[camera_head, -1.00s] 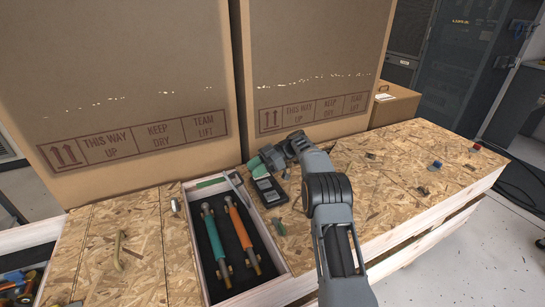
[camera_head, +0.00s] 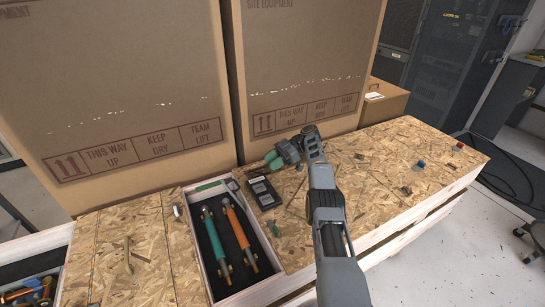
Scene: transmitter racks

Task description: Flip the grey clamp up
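My gripper (camera_head: 266,162) is at the end of my grey arm, above the back of the wooden crate top, close to the right cardboard box. Greenish parts show at its tip, but the fingers are small and partly hidden by the wrist, so I cannot tell how far apart they are. I cannot clearly single out the grey clamp. A small silver-grey piece (camera_head: 177,211) stands by the tray's left edge, and a small dark piece (camera_head: 360,157) lies right of my arm; either's identity is unclear.
A tray (camera_head: 205,264) holds a teal tool (camera_head: 214,240) and an orange tool (camera_head: 238,234). A black case (camera_head: 263,192) lies beside it. Large cardboard boxes (camera_head: 115,110) (camera_head: 300,65) block the back. Small red (camera_head: 460,146) and blue (camera_head: 421,163) pieces lie right.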

